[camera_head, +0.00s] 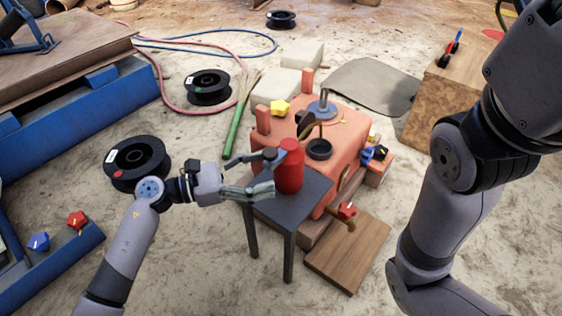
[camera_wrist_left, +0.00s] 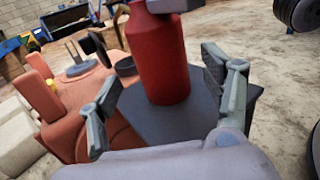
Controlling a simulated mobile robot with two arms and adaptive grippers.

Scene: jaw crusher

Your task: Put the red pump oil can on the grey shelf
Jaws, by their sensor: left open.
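The red pump oil can (camera_head: 289,172) stands upright on the dark grey top of a small legged stand (camera_head: 310,190). I cannot tell whether this stand is the grey shelf; no other grey shelf is clear to me. The can also shows in the left wrist view (camera_wrist_left: 160,55), where its top is cut off. My left gripper (camera_head: 270,173) is open just left of the can, its fingers pointing at it. In the left wrist view the fingers (camera_wrist_left: 165,88) appear on either side of the can, with visible gaps. My right gripper is out of view.
An orange machine (camera_head: 340,160) stands right behind the stand, with coloured knobs on it. A wooden board (camera_head: 348,250) lies at its foot. Black spools (camera_head: 137,160) and hoses lie on the floor at left. My right arm fills the right side.

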